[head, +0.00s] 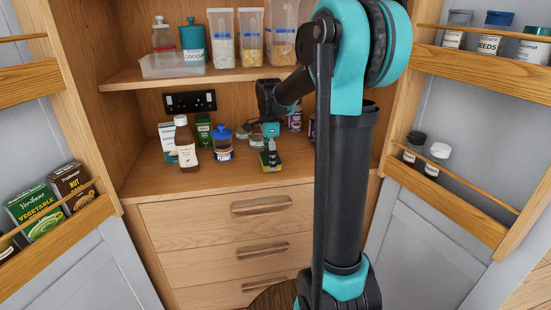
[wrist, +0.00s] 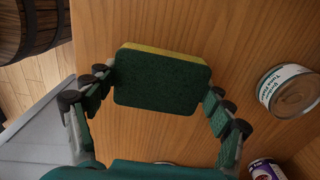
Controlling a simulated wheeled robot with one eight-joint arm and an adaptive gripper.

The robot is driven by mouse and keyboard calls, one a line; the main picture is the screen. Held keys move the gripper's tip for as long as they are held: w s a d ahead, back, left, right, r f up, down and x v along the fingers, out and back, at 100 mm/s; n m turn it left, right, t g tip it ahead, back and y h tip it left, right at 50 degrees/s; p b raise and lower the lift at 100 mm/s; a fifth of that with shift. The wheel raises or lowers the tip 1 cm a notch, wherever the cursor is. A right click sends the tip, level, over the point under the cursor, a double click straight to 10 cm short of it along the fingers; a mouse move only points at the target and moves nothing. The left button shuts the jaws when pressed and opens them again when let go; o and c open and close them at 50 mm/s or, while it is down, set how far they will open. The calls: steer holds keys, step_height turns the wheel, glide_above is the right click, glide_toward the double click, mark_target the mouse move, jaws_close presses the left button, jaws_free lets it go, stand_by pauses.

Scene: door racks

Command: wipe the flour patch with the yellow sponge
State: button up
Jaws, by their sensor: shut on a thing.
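The sponge (wrist: 158,82) fills the middle of the wrist view, its dark green scouring face toward the camera and a yellow strip along its far edge. It also shows small and low over the counter in the head view (head: 271,168). My gripper (head: 271,146) is shut on the sponge, with a finger against each short side. The sponge is at or just above the wooden counter; I cannot tell whether it touches. I see no flour patch in either view; the sponge or my arm may hide it.
On the counter (head: 215,175), a brown bottle (head: 186,147), a blue-lidded jar (head: 222,145) and boxes stand left of my gripper. A tin (wrist: 290,92) and a purple can (wrist: 265,170) are at right in the wrist view. A shelf (head: 140,75) hangs above; open door racks flank both sides.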

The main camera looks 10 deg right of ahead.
steer(key=shift+a, duration=0.3)
steer(key=shift+r, duration=3)
steer(key=shift+r, duration=0.1)
steer(key=shift+r, duration=1.4)
